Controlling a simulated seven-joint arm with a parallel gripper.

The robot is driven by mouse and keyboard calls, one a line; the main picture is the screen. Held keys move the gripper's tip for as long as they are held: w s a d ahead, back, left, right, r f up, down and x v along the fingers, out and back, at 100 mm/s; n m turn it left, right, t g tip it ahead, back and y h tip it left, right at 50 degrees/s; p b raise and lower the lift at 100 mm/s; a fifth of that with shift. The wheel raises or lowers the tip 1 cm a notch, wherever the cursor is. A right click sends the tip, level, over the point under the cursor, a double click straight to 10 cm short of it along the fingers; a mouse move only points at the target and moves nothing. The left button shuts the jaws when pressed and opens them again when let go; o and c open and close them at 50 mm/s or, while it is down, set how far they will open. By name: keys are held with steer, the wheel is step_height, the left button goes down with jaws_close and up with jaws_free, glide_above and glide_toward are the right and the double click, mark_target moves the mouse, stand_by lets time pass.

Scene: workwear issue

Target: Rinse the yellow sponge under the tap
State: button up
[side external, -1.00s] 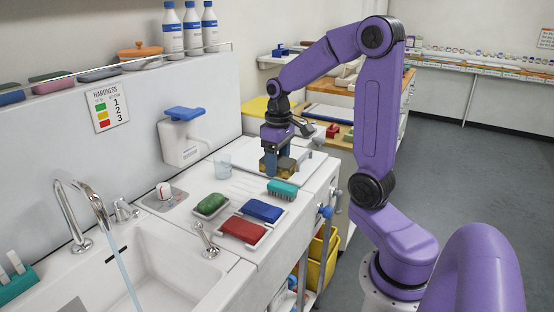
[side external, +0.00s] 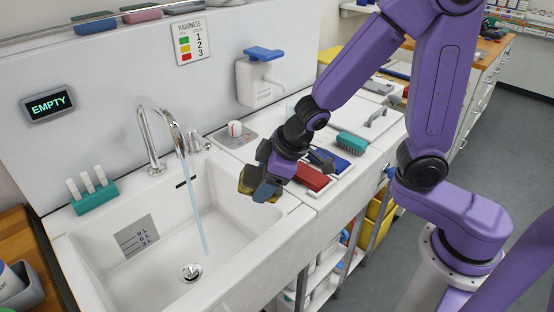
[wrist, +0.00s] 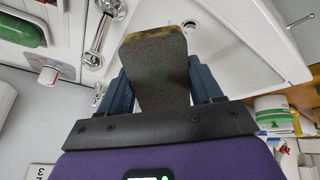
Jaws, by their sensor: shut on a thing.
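My gripper (side external: 262,182) is shut on the yellow sponge (side external: 246,179), above the sink's right rim. The sponge has a dark green face, which fills the middle of the wrist view (wrist: 155,75) between the two blue fingers; a yellow edge shows at its far end. The chrome tap (side external: 163,132) arches over the white sink (side external: 232,262), and a thin blue stream of water (side external: 199,215) falls from it. The sponge is to the right of the stream and apart from it.
A teal rack (side external: 95,199) stands on the sink's left rim. A wall display (side external: 48,104) reads EMPTY. The basin is clear around its drain (side external: 190,273).

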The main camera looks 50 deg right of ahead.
steer(key=shift+s+a+f, duration=0.15)
steer(key=shift+s+a, duration=0.15)
steer(key=shift+a, duration=0.45)
steer(key=w+a+f, duration=0.1)
steer(key=w+a, duration=0.2)
steer(key=w, duration=0.3)
steer(key=w+a+f, duration=0.1)
steer(key=w+a, duration=0.2)
steer(key=w, duration=0.3)
steer(key=shift+w+f, duration=0.2)
steer(key=shift+f, duration=0.15)
steer(key=shift+w+d, duration=0.15)
steer(key=shift+d, duration=0.1)
stand_by(0.5)
steer(key=shift+w+d, duration=0.1)
steer(key=shift+d, duration=0.2)
steer(key=shift+a, duration=0.15)
steer(key=shift+s+a, duration=0.25)
steer(key=shift+a, duration=0.15)
steer(key=shift+w+d, duration=0.1)
steer(key=shift+d, duration=0.1)
stand_by(0.3)
steer(key=shift+w+d, duration=0.15)
steer(key=shift+d, duration=0.15)
